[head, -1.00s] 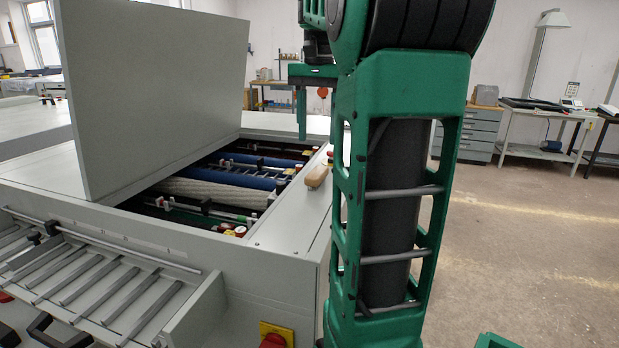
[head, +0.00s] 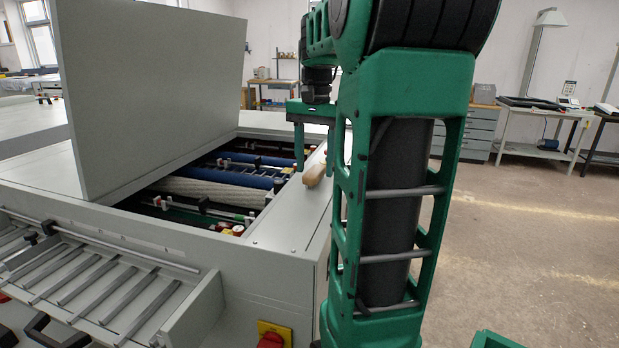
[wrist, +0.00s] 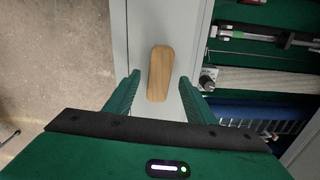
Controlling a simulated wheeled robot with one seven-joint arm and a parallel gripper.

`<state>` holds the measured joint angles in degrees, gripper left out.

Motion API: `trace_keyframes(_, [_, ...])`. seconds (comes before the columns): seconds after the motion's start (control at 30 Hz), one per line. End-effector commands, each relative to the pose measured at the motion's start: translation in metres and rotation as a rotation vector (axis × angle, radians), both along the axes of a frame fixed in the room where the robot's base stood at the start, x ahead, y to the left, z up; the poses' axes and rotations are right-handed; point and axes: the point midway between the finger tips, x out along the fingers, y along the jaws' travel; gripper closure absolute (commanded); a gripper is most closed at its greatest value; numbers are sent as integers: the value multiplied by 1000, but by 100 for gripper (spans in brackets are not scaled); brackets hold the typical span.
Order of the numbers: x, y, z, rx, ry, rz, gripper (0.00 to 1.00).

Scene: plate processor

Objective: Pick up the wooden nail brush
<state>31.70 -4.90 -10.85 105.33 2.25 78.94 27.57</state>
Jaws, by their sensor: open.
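The wooden nail brush (head: 314,175) lies on the light grey rim of the plate processor (head: 297,205), just right of its open bay. In the wrist view the brush (wrist: 160,73) is a tan, rounded block on the grey ledge, its long side running up the picture. My gripper (head: 316,170) points down at the brush in the head view. In the wrist view my gripper (wrist: 159,88) is open, with one green finger on each side of the near part of the brush. No contact shows. My arm hides part of the ledge in the head view.
The processor's open bay (head: 215,190) with rollers lies beside the brush. The raised lid (head: 155,90) stands to the left. In the wrist view, bare floor (wrist: 55,60) lies left of the ledge. A grey drawer cabinet (head: 468,132) and a table are far behind.

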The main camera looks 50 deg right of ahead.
Motion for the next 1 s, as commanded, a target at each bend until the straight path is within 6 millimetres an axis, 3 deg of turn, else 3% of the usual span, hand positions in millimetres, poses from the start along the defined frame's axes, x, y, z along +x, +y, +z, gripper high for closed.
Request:
trace_keyframes(0.13, [0,0,-15,1,0,0,50])
trace_keyframes(0.4, [0,0,-17,0,0,0,50])
trace_keyframes(0.6, [0,0,-17,0,0,1,94])
trace_keyframes(1.0, [1,0,-13,-2,-2,2,95])
